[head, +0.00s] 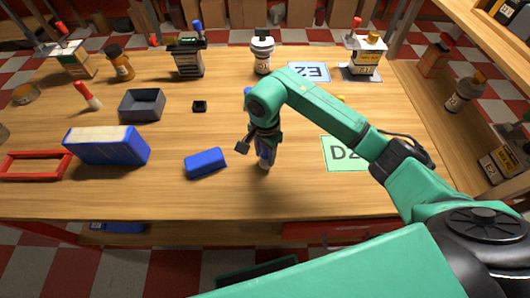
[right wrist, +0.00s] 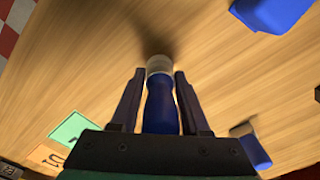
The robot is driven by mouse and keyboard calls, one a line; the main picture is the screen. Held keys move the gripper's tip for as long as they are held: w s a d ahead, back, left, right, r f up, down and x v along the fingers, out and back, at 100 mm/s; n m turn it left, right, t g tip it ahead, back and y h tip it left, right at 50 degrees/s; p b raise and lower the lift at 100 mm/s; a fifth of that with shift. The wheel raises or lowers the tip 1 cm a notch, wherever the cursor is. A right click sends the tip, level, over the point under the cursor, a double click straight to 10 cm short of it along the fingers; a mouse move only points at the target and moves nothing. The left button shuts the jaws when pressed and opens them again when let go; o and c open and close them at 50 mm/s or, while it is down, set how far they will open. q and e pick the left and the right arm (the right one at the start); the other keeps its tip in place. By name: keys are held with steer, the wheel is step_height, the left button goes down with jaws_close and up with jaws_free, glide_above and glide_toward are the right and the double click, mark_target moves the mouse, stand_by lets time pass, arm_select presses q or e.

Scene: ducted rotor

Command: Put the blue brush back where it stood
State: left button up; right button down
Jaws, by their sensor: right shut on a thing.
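The blue brush (head: 265,156) is upright below my right wrist in the head view, with its pale end downward. My right gripper (head: 258,146) is shut on it. In the right wrist view the blue handle (right wrist: 160,108) lies between the two dark fingers of the gripper (right wrist: 159,76), and the pale end (right wrist: 159,64) points away from the wrist. I cannot tell whether that end touches the table. The forearm and wrist hide part of the table behind the brush. My left gripper is not in view.
A blue block (head: 206,162) lies left of the brush. A green D2 card (head: 343,153) lies to its right. A grey tray (head: 142,105) stands farther left. The front table strip is clear.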

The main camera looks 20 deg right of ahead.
steer(key=shift+c, duration=1.9)
jaws_free()
steer(key=shift+r, duration=0.25)
step_height(320, 180, up, 11)
steer(key=shift+f+b, duration=0.1)
steer(key=shift+b, duration=0.6)
steer(key=shift+r, duration=0.5)
steer(key=shift+s, duration=0.1)
